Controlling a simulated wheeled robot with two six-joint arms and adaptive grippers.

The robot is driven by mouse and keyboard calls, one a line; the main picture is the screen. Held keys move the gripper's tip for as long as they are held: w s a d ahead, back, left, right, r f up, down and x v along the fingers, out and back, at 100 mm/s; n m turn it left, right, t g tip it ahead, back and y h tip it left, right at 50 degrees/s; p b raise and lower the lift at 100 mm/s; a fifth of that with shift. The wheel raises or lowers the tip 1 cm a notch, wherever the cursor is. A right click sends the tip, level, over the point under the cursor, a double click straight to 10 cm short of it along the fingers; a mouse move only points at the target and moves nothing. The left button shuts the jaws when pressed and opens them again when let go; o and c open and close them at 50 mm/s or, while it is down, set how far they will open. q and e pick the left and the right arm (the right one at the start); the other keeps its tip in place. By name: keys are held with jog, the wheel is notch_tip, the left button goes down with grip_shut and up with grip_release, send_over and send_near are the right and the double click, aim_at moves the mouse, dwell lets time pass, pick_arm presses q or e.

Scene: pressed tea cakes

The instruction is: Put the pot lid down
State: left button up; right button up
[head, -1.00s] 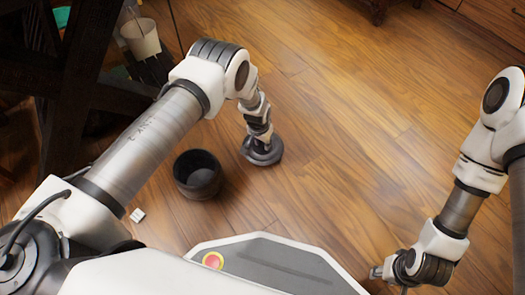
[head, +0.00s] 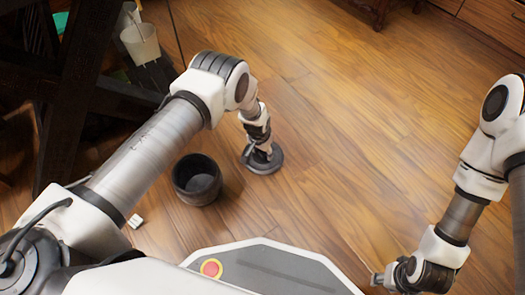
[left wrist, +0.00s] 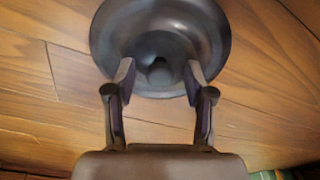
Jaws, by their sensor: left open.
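The dark round pot lid (head: 268,164) lies on the wooden floor, right of the dark open pot (head: 198,181). In the left wrist view the lid (left wrist: 205,30) shows from above with its knob (left wrist: 160,72) in the middle. My left gripper (head: 262,151) is over the lid and points down at it. In the left wrist view its fingers (left wrist: 160,75) are apart, one on each side of the knob, with a gap visible. My right gripper (head: 377,279) is at the lower right, away from the lid; its fingers are too small to read.
A small white object (head: 135,221) lies on the floor left of the pot. A light bucket (head: 140,41) and a dark wooden frame (head: 75,95) stand at the upper left. The floor (head: 370,130) to the right of the lid is clear.

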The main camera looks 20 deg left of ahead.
aim_at(259, 158)
pick_arm(q)
notch_tip(259, 158, up, 12)
jog(key=s+p, duration=0.1)
jog(key=p, duration=0.5)
jog(key=shift+s+a+f, duration=0.15)
jog(key=shift+s+a, duration=0.1)
jog(key=shift+s, duration=0.1)
jog(key=shift+p, duration=0.3)
jog(key=s+a+r+n+g+p, duration=0.1)
jog(key=s+a+r+p, duration=0.15)
jog(key=s, duration=0.95)
jog(key=s+a+r+n+g+p, duration=0.15)
jog(key=s+r, duration=0.25)
jog(key=s, duration=0.7)
jog(key=s+a+r+p, duration=0.1)
jog(key=s+a+r, duration=0.25)
jog(key=s, duration=0.85)
notch_tip(259, 158, up, 38)
jog(key=w+p, duration=0.1)
jog(key=p, duration=3.7)
jog(key=shift+w+d+n+t, duration=0.3)
jog(key=shift+w+n+t, duration=0.05)
jog(key=shift+n, duration=0.1)
jog(key=shift+r, duration=0.1)
